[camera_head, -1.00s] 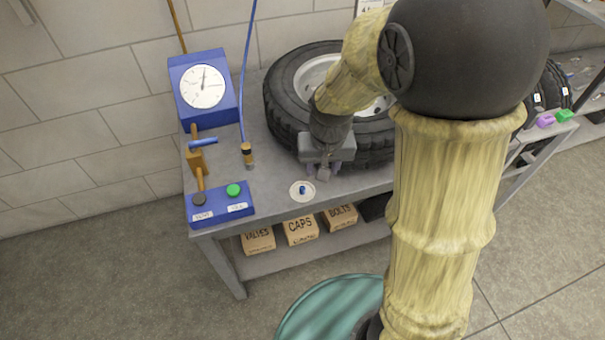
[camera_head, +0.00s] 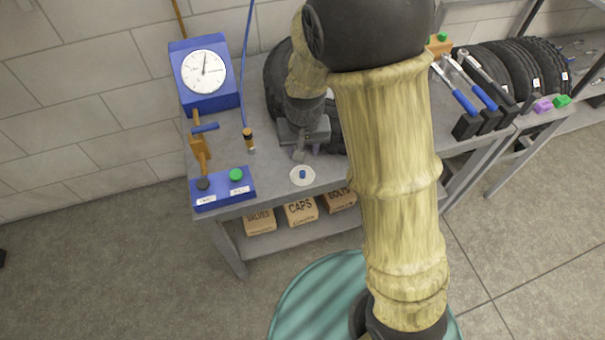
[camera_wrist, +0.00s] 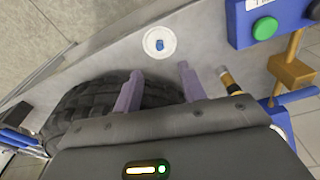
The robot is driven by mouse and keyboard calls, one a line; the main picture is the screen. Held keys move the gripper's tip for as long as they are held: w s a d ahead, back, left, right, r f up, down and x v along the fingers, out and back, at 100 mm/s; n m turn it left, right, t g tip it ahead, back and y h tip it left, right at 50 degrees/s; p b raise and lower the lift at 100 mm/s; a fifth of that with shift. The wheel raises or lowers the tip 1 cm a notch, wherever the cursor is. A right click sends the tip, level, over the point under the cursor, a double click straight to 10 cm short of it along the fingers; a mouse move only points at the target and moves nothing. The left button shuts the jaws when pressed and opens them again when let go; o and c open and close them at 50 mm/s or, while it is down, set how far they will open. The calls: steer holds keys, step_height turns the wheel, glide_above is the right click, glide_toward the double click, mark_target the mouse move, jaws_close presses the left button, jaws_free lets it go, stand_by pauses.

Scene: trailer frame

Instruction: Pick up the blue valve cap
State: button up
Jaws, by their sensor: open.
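The blue valve cap (camera_head: 303,174) sits in a small round white dish (camera_head: 294,181) near the front edge of the grey workbench (camera_head: 270,187). In the wrist view the cap (camera_wrist: 160,44) stands near the middle of the dish (camera_wrist: 150,53), beyond my fingertips. My gripper (camera_head: 306,153) is above the bench, just behind the dish in the head view. In the wrist view my gripper (camera_wrist: 160,78) has its two fingers spread wide with nothing between them. The fingers are apart from the cap and the dish.
A blue box with a green button (camera_head: 236,174), an orange clamp (camera_head: 199,150), a hose end (camera_head: 249,138) and a dial gauge (camera_head: 204,72) stand at left. Cardboard boxes (camera_head: 300,211) are on the lower shelf.

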glide_above(303, 172)
steer(key=s, duration=0.1)
steer(key=f, duration=0.3)
steer(key=f+b, duration=0.1)
steer(key=f, duration=0.3)
steer(key=shift+s+a, duration=0.1)
steer(key=shift+s, duration=0.1)
steer(key=f, duration=0.2)
steer(key=w+f, duration=0.1)
steer(key=f, duration=0.2)
steer(key=shift+w+b, duration=0.1)
steer(key=shift+b, duration=0.2)
jaws_close()
